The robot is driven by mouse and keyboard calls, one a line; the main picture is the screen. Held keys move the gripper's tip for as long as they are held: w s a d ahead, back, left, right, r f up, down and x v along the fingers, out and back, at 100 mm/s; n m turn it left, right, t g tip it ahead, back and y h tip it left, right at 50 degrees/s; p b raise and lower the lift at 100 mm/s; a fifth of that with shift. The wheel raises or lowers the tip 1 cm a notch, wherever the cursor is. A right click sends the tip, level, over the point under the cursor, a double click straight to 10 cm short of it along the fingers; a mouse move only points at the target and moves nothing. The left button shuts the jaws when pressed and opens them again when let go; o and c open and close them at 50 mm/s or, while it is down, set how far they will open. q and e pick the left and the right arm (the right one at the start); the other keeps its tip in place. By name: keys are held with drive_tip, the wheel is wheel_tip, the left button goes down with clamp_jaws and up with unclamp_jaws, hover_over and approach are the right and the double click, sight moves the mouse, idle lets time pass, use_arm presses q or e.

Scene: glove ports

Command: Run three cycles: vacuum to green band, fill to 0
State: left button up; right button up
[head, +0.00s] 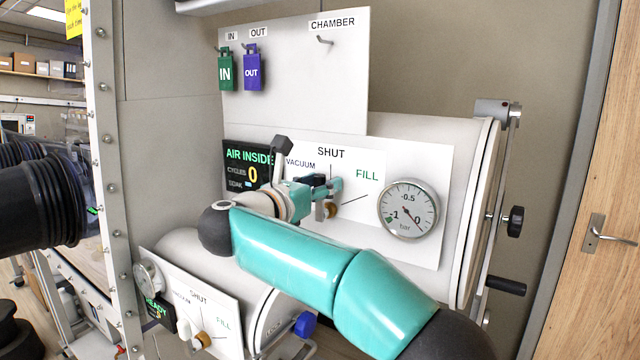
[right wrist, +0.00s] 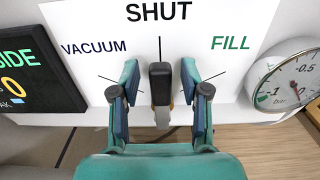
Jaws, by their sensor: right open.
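The valve's black handle (right wrist: 160,85) stands upright, pointing at SHUT, between VACUUM and FILL on the white panel (head: 432,160). My right gripper (right wrist: 160,82) is open, with one finger on each side of the handle and gaps visible. In the head view the right gripper (head: 322,187) is in front of the valve, which my arm partly hides. The round gauge (head: 408,210) has a green band near -1, and its needle appears to point near 0. The dark display (head: 248,170) reads AIR INSIDE, cycles 0. My left gripper is not in view.
A green IN tag (head: 226,72) and a purple OUT tag (head: 252,70) hang above; the CHAMBER hook (head: 324,40) is empty. A lower panel (head: 215,315) has its own valve and a READY display. A black ribbed sleeve (head: 40,200) juts in at left. A wooden door (head: 590,200) is at right.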

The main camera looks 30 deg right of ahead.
clamp_jaws()
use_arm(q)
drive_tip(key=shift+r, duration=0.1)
use_arm(e)
drive_tip(key=shift+a, duration=0.15)
